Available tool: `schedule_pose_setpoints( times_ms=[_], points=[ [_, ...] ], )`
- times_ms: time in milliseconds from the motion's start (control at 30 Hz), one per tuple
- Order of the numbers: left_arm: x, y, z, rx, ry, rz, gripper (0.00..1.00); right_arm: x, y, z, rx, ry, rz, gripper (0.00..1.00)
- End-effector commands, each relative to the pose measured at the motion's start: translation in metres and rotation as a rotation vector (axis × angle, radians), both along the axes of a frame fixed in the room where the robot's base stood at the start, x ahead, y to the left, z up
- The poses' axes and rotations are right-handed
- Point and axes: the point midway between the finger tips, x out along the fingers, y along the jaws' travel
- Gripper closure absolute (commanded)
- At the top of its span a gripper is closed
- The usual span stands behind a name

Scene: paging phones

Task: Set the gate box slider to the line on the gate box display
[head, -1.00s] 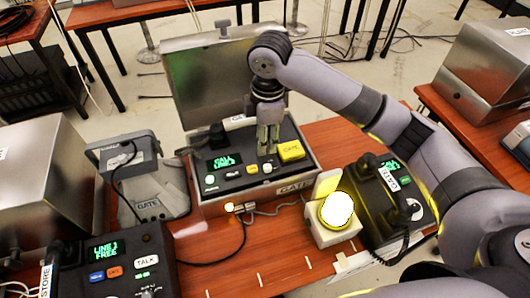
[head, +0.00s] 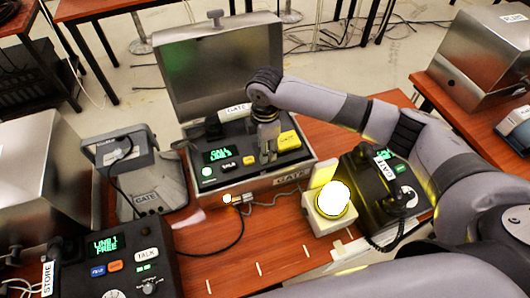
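The gate box (head: 240,187) is an open grey case with its lid (head: 222,70) raised, standing on the red-brown table. Its green display (head: 217,155) reads CALL LINE and a digit too small to read. Next to the display are a lit round button (head: 207,171), small white and yellow buttons, and a yellow block (head: 288,141) at the right. My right gripper (head: 267,157) points down onto the panel between the small buttons and the yellow block. Its fingers look close together; contact is unclear. I cannot make out the slider. My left gripper is not in view.
A glowing lamp (head: 331,198) and a dark phone (head: 375,195) stand right of the gate box, below my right arm. A grey GATE unit (head: 142,175) stands left. The store box (head: 117,262) is at the front left. Cables cross the table.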

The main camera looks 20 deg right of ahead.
Motion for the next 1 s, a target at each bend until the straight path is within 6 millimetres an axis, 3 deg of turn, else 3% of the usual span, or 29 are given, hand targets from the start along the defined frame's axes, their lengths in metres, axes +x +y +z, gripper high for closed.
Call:
schedule_pose_setpoints(
  times_ms=[233,600,1000],
  points=[
    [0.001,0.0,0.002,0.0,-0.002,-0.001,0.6,0.0,0.0,-0.03,-0.001,0.002,0.0,0.65],
    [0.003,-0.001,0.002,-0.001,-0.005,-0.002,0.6,0.0,0.0,-0.034,0.0,0.0,0.001,0.66],
    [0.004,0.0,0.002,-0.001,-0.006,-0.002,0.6,0.0,0.0,-0.034,0.0,0.0,0.0,0.92]
  ],
)
